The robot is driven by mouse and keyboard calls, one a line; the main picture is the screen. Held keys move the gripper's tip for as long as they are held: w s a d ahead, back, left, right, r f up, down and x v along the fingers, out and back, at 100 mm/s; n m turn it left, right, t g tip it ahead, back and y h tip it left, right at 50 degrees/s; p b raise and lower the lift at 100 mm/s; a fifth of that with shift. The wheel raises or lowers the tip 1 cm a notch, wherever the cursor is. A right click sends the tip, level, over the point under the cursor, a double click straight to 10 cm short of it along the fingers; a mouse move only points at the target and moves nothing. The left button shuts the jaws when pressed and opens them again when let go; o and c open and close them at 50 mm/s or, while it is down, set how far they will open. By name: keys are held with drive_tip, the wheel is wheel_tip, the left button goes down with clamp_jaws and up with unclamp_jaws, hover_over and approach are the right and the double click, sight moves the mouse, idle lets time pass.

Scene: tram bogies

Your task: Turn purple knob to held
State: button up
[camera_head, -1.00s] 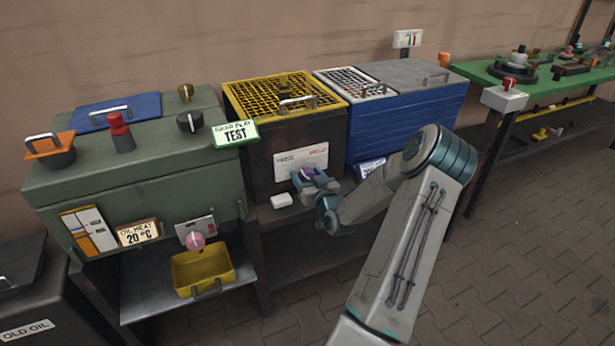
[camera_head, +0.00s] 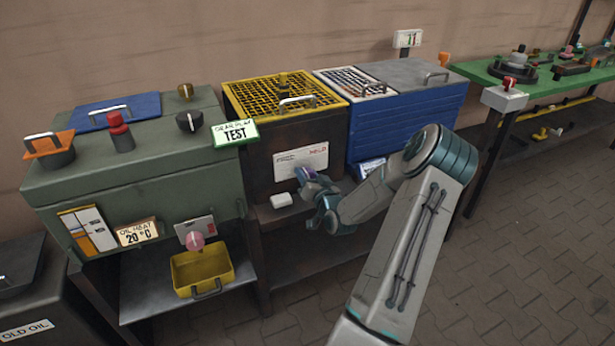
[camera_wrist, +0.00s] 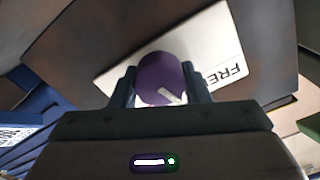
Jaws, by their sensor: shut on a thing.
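The purple knob (camera_wrist: 160,80) sits between the two fingers of my gripper (camera_wrist: 162,88) in the wrist view, with a white pointer mark toward its lower right. My gripper is shut on it. Behind it is a white label plate (camera_wrist: 222,45) with the letters "FRE" showing. In the head view the plate (camera_head: 300,160) is on the front of the dark box with the yellow grid top, and red "HELD" lettering shows at its right end. My gripper (camera_head: 310,178) reaches the plate's lower edge there and mostly hides the knob.
The blue slatted box (camera_head: 405,125) stands close on the right. The green-grey oil unit (camera_head: 150,165) is on the left, with a pink knob (camera_head: 195,241) above a yellow tray (camera_head: 203,272).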

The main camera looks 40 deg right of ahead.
drive_tip(key=m, duration=0.5)
drive_tip(key=shift+m+p, duration=0.3)
drive_tip(key=m+p, duration=0.1)
drive_tip(key=m, duration=0.4)
drive_tip(key=shift+d+f+m, duration=0.1)
drive_tip(key=shift+f+m, duration=0.05)
drive_tip(key=shift+m, duration=0.25)
drive_tip(key=o, duration=1)
drive_tip(key=shift+s, duration=0.15)
drive_tip(key=v, duration=1.3)
drive_tip(key=shift+s+a+p, duration=0.2)
drive_tip(key=shift+s+p, duration=0.1)
